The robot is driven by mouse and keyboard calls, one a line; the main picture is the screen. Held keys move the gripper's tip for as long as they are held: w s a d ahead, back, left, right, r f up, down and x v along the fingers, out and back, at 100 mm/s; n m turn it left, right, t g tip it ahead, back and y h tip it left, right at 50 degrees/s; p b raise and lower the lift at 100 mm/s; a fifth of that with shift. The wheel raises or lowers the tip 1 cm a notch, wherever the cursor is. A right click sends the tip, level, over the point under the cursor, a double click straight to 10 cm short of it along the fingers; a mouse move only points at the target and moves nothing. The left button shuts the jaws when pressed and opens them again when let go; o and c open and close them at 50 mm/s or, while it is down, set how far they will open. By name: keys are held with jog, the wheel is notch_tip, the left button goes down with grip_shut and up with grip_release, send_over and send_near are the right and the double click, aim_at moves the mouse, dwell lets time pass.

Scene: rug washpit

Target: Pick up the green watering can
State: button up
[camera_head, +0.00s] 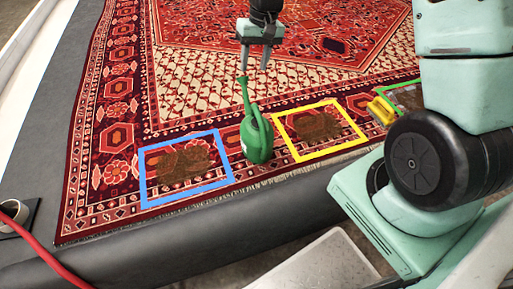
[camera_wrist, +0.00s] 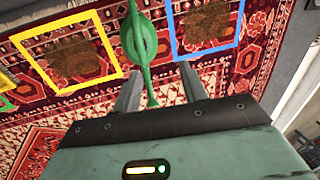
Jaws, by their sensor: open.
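The green watering can (camera_head: 257,137) stands upright on the patterned rug, between the blue and yellow frames, with its spout pointing up and away from the rug's front edge. My gripper (camera_head: 254,70) is open and empty, above the rug just beyond the spout tip in the head view. In the wrist view the watering can (camera_wrist: 140,42) shows ahead of my gripper (camera_wrist: 160,85), its spout reaching down between the two fingers. I cannot tell whether the fingers touch the spout.
A blue frame (camera_head: 144,177) and a yellow frame (camera_head: 285,138) lie on the rug (camera_head: 100,160), each around a brown stain. A green frame (camera_head: 419,82) and a yellow object (camera_head: 381,110) lie at the right.

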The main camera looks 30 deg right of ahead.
jog(key=w+d+f+m+b, duration=0.1)
jog(key=w+d+f+b, duration=0.15)
jog(key=d+f, duration=0.3)
jog(key=b, duration=0.2)
send_over(257, 107)
jog(key=f, duration=1)
jog(key=shift+s+d+f, duration=0.2)
jog(key=shift+s, duration=0.1)
jog(key=shift+w+a+f+b, duration=0.15)
jog(key=shift+f+b, duration=0.55)
jog(key=shift+f, duration=0.85)
jog(key=shift+w+a+f+b, duration=0.1)
jog(key=shift+a+f+b, duration=0.15)
jog(key=shift+f+b, duration=0.85)
jog(key=shift+f+p, duration=0.35)
jog(key=shift+p, duration=0.15)
grip_shut()
